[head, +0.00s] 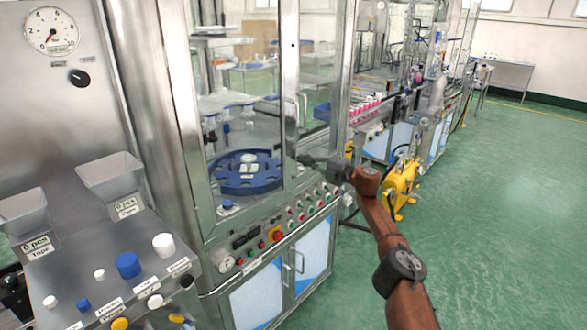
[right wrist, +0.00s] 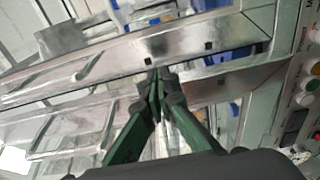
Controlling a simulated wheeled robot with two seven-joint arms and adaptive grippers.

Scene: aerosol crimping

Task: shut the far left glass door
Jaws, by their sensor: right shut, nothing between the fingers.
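The left glass door (head: 240,95) is a tall clear pane in a metal frame on the front of the steel cabinet. I cannot tell for sure whether it stands slightly ajar. My right gripper (head: 303,160) is at the door frames, low on the cabinet front, its fingers partly hard to make out. In the right wrist view its green and dark fingertips (right wrist: 158,76) are together and empty, against or just in front of a metal door frame (right wrist: 200,48). Two metal frames with bar handles (right wrist: 98,66) run across that view. My left gripper is not in view.
A blue round turntable (head: 245,180) sits inside the cabinet. A row of buttons (head: 300,217) runs below the doors. A control panel with hoppers (head: 110,175) stands at left. A yellow pump (head: 402,185) is on the floor at right; green floor beyond is open.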

